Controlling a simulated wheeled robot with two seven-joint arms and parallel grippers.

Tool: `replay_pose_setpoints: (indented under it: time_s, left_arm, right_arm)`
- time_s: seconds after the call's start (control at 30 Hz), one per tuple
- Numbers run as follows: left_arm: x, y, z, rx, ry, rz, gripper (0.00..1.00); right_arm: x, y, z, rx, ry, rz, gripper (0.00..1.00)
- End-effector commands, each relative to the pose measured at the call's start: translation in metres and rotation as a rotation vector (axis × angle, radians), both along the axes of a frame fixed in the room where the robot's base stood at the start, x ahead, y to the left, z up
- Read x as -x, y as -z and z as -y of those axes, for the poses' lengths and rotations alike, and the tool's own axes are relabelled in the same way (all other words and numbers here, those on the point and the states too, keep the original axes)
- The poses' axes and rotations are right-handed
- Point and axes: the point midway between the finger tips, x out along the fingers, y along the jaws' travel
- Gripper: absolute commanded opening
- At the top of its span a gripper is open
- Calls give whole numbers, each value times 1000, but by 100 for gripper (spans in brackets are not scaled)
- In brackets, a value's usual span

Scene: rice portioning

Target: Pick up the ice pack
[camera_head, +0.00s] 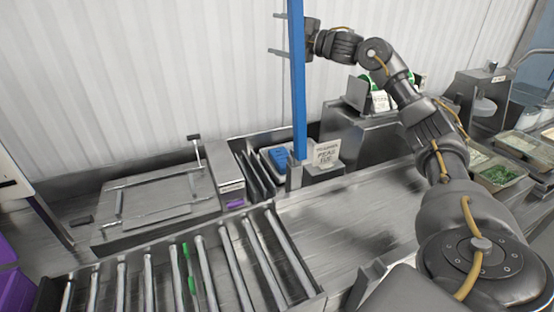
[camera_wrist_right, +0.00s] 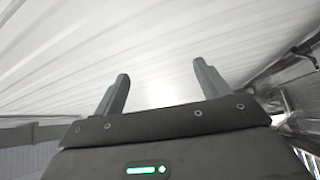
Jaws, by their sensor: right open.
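A blue item (camera_head: 278,158), which looks like the ice pack, lies in a pale tray beside a white card with a printed label (camera_head: 326,153). Its right side is close to the blue post, and its exact shape is too small to tell. My right gripper (camera_head: 277,33) is high up against the white wall, above and well away from the blue item, partly behind the post. It is open and empty, pointing left. In the right wrist view my right gripper (camera_wrist_right: 160,82) has its fingers apart with only wall between them. My left gripper is not in view.
A vertical blue post (camera_head: 298,85) stands between the head camera and my right gripper. A roller conveyor (camera_head: 150,280) is at the front left, a metal machine (camera_head: 160,205) behind it. Bins with green contents (camera_head: 497,176) are at right. The steel counter (camera_head: 345,220) is mostly clear.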

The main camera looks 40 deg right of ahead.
Motion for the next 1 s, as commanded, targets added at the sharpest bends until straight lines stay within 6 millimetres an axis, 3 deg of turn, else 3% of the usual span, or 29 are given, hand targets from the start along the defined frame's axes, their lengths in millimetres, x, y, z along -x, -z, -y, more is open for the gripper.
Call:
replay_pose_setpoints:
  time_s: [0.07,0.17,0.2,0.3,0.4,0.5,0.67,0.83,1.0]
  left_arm:
    - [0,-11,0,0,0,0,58]
    - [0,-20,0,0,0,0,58]
    - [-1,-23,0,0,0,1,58]
    - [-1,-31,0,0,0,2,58]
    - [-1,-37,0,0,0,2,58]
    - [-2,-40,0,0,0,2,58]
    - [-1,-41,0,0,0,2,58]
    - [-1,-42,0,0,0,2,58]
    - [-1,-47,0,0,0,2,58]
  right_arm:
    - [-18,52,-20,195,2,-143,75]
    - [-24,129,-38,492,-31,-330,75]
    - [-21,159,-41,623,-58,-404,75]
    - [0,224,-40,949,-156,-571,75]
    - [25,266,-28,1218,-269,-696,75]
    - [46,288,-15,1397,-367,-777,75]
    - [62,301,-5,1523,-445,-833,75]
    - [63,308,-3,1531,-454,-840,75]
    - [54,332,0,1528,-453,-842,75]
